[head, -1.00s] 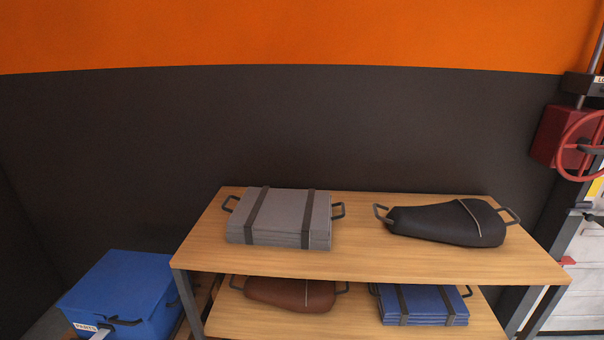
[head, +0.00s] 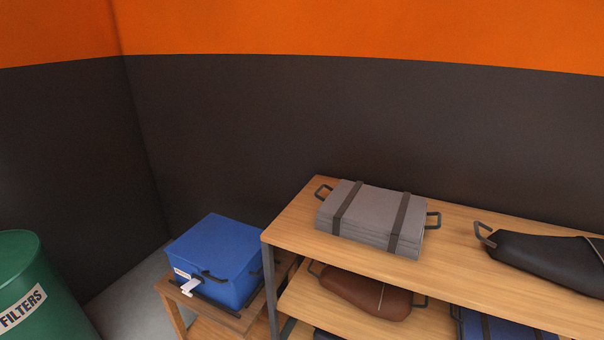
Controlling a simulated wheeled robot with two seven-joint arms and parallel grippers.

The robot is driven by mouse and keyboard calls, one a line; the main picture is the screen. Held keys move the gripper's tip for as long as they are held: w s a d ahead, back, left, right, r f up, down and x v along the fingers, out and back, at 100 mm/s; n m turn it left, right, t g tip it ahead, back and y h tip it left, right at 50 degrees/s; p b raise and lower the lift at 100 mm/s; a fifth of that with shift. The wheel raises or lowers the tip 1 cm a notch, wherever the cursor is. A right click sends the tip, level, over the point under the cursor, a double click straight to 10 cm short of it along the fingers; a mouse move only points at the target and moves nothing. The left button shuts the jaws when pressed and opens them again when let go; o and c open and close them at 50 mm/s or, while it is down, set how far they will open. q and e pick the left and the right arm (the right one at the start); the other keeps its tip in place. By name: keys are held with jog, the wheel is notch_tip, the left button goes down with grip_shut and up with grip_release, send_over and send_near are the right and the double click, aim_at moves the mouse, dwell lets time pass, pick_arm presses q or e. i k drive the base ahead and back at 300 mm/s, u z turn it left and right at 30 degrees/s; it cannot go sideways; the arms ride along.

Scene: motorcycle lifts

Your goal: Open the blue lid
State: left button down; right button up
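A blue box with a blue lid (head: 216,240) stands on a small wooden stand at the lower left of the middle in the head view. The lid is shut. A dark handle (head: 214,277) shows at the lid's front edge, beside a white label on the box's front. A pale tab (head: 190,287) sticks out at the front of the box. Neither of my grippers is in view.
A wooden shelf unit (head: 300,222) stands close to the box's right, holding a strapped grey stack (head: 372,217), a black seat (head: 550,255) and a brown seat (head: 366,294). A green FILTERS barrel (head: 40,285) is at left. Grey floor shows between barrel and stand.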

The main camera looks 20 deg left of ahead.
aim_at(220, 247)
jog(key=z, duration=0.05)
jog(key=k, duration=0.5)
jog(key=u, duration=1.65)
jog(key=i, duration=1)
jog(key=z, duration=1.75)
